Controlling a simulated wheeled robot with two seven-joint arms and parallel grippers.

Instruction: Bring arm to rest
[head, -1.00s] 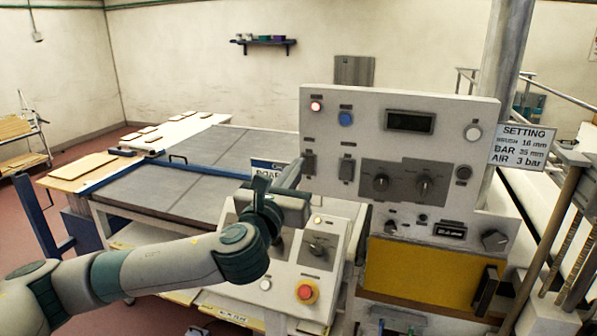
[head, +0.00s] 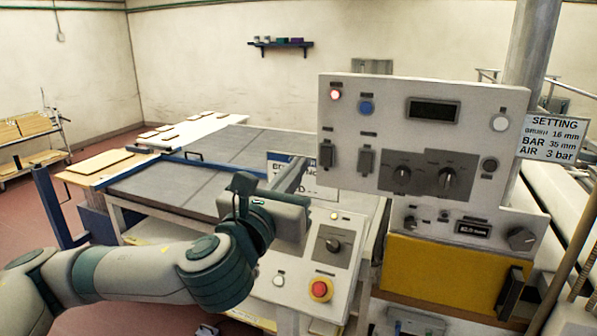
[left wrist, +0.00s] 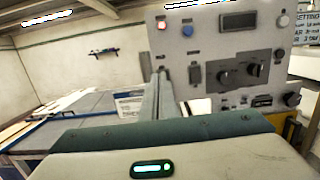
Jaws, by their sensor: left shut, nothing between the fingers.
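My left arm comes in from the lower left in the head view. Its left gripper (head: 296,175) is shut and empty, in front of the left edge of the upright control panel (head: 395,135). The closed fingers show in the left wrist view (left wrist: 162,82), pointing away toward the panel's left side. Below the gripper is a sloped console (head: 300,285) with a dark knob and a red emergency button (head: 320,289) on a yellow base. Whether the fingers touch anything I cannot tell; they look apart from the panel. My right gripper is not in view.
A grey-topped table (head: 190,185) with flat boards (head: 98,165) lies behind and left of the arm. A yellow panel (head: 445,272) is below the controls. A setting sign (head: 549,139) and a pipe stand at right. Open red floor shows at left.

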